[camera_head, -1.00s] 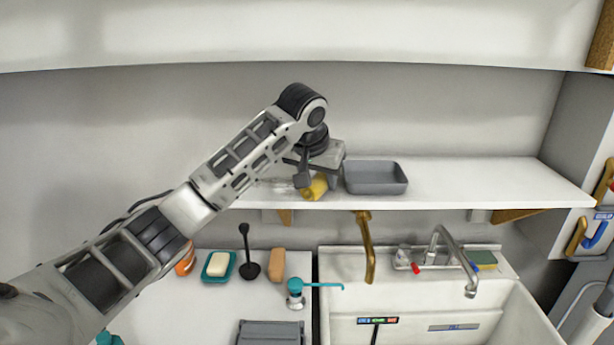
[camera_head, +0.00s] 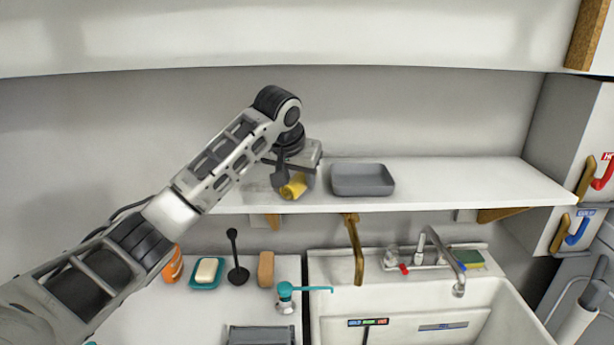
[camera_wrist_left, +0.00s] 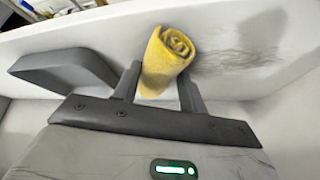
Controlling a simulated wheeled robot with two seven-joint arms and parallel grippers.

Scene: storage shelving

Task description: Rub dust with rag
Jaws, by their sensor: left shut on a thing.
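A rolled yellow rag (camera_head: 294,187) is held by my left gripper (camera_head: 288,178) over the white shelf (camera_head: 450,184). In the left wrist view the rag (camera_wrist_left: 167,55) sits between the two fingers of the left gripper (camera_wrist_left: 160,82), with its spiral end facing outward. A patch of grey dust streaks (camera_wrist_left: 235,60) marks the shelf beside the rag in the left wrist view. In the head view the dust (camera_head: 258,182) shows faintly left of the gripper, partly behind the arm. Whether the rag touches the shelf is hard to tell. My right gripper does not show.
A grey tray (camera_head: 362,180) stands on the shelf just right of the gripper. The shelf's right part is clear. Below are a sink (camera_head: 500,310), a faucet (camera_head: 440,250), a soap dish (camera_head: 207,273) and a brown block (camera_head: 266,269). An upper shelf (camera_head: 300,40) hangs above.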

